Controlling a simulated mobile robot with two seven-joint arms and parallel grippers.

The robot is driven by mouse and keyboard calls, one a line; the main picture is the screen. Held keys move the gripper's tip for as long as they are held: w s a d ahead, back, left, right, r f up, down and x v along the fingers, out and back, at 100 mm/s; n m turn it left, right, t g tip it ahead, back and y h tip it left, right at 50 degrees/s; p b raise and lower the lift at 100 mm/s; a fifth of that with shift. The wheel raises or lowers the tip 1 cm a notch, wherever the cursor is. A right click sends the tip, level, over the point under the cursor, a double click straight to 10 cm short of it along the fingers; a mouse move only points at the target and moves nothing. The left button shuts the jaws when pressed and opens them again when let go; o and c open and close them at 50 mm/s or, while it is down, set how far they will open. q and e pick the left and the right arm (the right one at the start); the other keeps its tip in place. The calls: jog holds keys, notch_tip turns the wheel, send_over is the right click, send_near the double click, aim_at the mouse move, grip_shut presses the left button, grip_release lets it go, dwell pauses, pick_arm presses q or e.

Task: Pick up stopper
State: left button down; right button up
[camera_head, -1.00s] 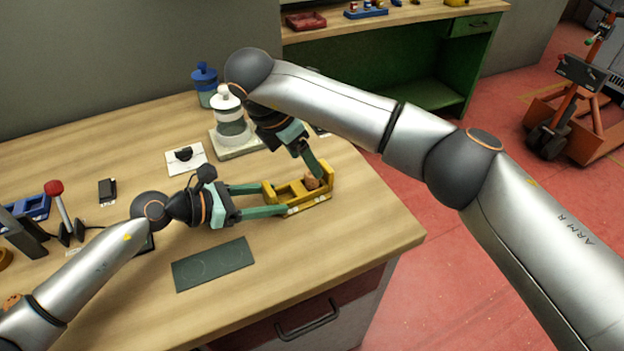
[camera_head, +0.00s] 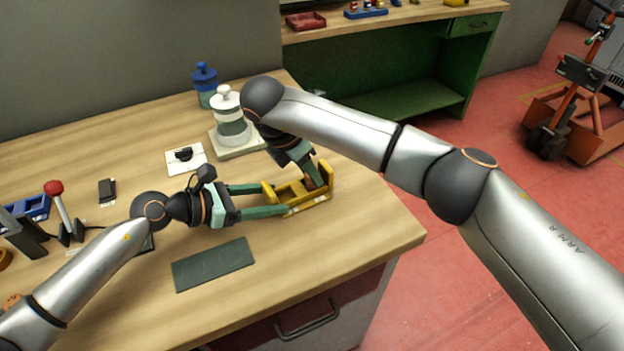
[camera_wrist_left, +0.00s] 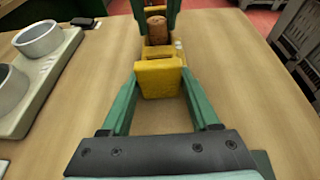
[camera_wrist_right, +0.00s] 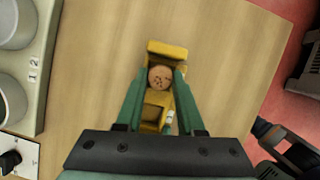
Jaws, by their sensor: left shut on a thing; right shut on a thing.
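A brown cork stopper (camera_wrist_right: 160,77) sits at the far compartment of a yellow holder (camera_head: 322,194), which stands on the wooden table. In the left wrist view the stopper (camera_wrist_left: 156,29) shows upright between the right fingers. My right gripper (camera_head: 318,181) comes down from above and is shut on the stopper; its fingers flank the cork in the right wrist view. My left gripper (camera_head: 277,199) reaches in from the left and is shut on the yellow holder, with its fingers along the holder's near block (camera_wrist_left: 159,78). The stopper is partly hidden by the right fingers in the head view.
A dark green mat (camera_head: 213,265) lies in front of the left gripper. A white tray with jars (camera_head: 236,142) and a blue-lidded jar (camera_head: 206,86) stand behind. A lever with a red knob (camera_head: 56,190) is at the left. The table's right front corner is clear.

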grip_shut()
jog(key=shift+r, duration=0.15)
notch_tip(320, 180, up, 10)
dwell(0.4)
pick_arm(q)
jog(key=shift+c, duration=0.2)
grip_release()
